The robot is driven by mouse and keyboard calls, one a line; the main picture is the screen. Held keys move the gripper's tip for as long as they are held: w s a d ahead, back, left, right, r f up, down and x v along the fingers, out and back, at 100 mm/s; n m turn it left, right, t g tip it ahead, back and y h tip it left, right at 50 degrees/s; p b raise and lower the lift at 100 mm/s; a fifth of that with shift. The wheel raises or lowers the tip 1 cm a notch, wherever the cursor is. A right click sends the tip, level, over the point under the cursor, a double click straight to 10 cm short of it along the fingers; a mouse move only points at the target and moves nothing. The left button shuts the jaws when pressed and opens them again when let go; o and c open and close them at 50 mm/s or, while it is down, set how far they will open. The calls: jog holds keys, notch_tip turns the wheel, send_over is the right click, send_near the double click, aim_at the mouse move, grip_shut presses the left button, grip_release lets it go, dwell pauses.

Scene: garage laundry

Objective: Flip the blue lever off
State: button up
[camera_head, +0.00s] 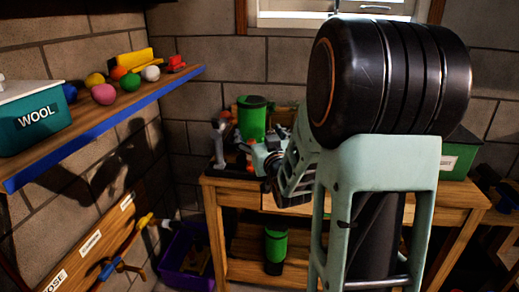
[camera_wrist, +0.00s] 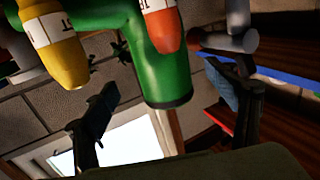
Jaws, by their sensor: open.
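A blue lever (camera_head: 107,270) shows at the lower left of the head view. It is on the labelled wooden board on the left wall, close to orange and yellow parts; its exact setting is hard to tell. My gripper (camera_wrist: 163,78) is open in the wrist view, with its two fingers apart and nothing clasped between them. A green cylinder (camera_wrist: 165,65) appears beyond the fingers there. In the head view my arm hides most of the gripper, which is over the workbench, well to the right of the lever. The lever cannot be made out in the wrist view.
A wooden workbench (camera_head: 232,184) holds a green canister (camera_head: 252,117). A blue-edged shelf (camera_head: 115,122) with a teal WOOL box (camera_head: 35,119) juts out above the lever board. A purple bin (camera_head: 178,264) stands low beside the bench. Yellow (camera_wrist: 55,45) and orange (camera_wrist: 162,25) bottles are near my fingers.

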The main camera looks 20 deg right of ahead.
aim_at(255, 125)
jog(key=w, duration=0.2)
jog(key=w+d, duration=0.1)
jog(key=w, duration=0.2)
jog(key=w+b, duration=0.1)
jog(key=w, duration=0.2)
jog(key=shift+d, duration=0.3)
